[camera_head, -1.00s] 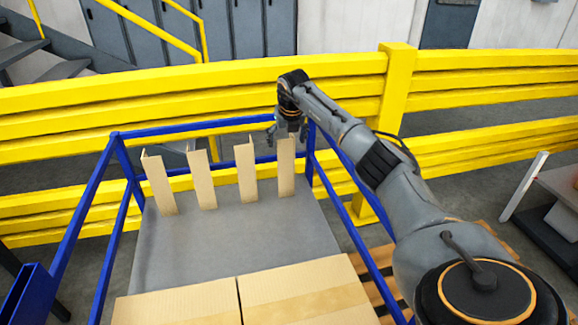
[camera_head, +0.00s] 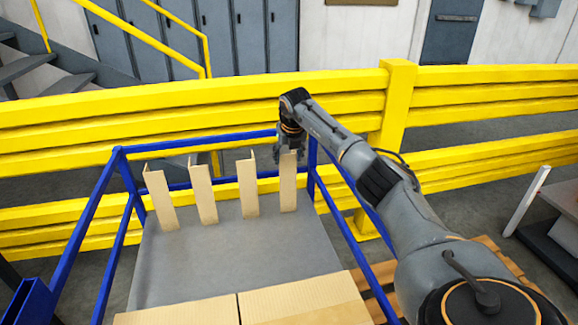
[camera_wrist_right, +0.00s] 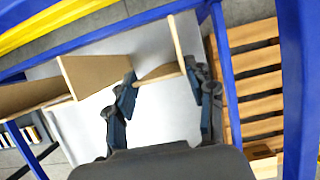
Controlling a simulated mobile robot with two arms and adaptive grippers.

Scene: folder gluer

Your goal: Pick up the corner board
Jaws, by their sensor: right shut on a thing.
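Several tan corner boards stand upright in a row on a grey cart deck (camera_head: 215,260). The rightmost corner board (camera_head: 288,187) has my right gripper (camera_head: 290,153) at its top end. In the right wrist view the fingers (camera_wrist_right: 163,88) are on either side of this corner board (camera_wrist_right: 160,73), shut on it. The other corner boards (camera_head: 248,188), (camera_head: 203,192) and (camera_head: 160,200) stand to its left, apart from the gripper. A neighbouring board (camera_wrist_right: 92,76) also shows in the right wrist view. My left gripper is not in view.
A blue frame (camera_head: 200,142) rails the cart. Cardboard boxes (camera_head: 300,300) lie at its near end. A yellow barrier (camera_head: 200,105) runs close behind. A wooden pallet (camera_wrist_right: 255,90) is on the floor to the right.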

